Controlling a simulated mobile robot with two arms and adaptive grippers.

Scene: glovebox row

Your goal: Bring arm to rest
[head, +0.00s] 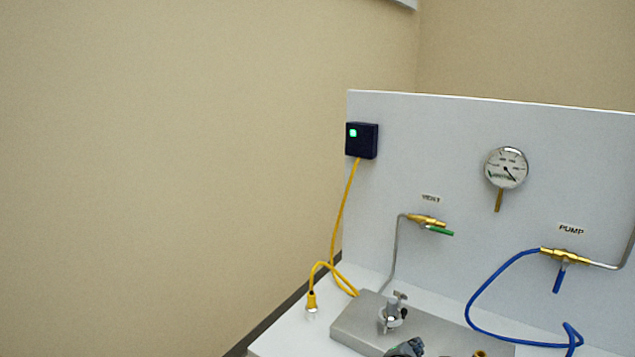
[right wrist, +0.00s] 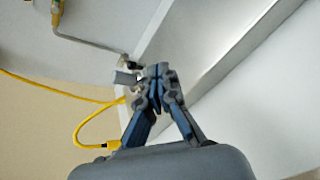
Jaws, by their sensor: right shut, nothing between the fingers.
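My right gripper (head: 408,348) shows only as a dark piece at the bottom edge of the head view, in front of the metal block. In the right wrist view my right gripper (right wrist: 156,72) has its two fingertips together, with nothing held between them. A small metal fitting (right wrist: 126,76) appears just beside the fingertips there; I cannot tell whether they touch. My left gripper is in neither view.
A white panel (head: 440,140) carries a gauge (head: 506,168), the vent valve (head: 428,221), the pump valve (head: 565,256) and a dark box (head: 362,140) with a green light. A yellow cable (head: 342,220) and blue hose (head: 480,295) hang down near the metal block (head: 350,325).

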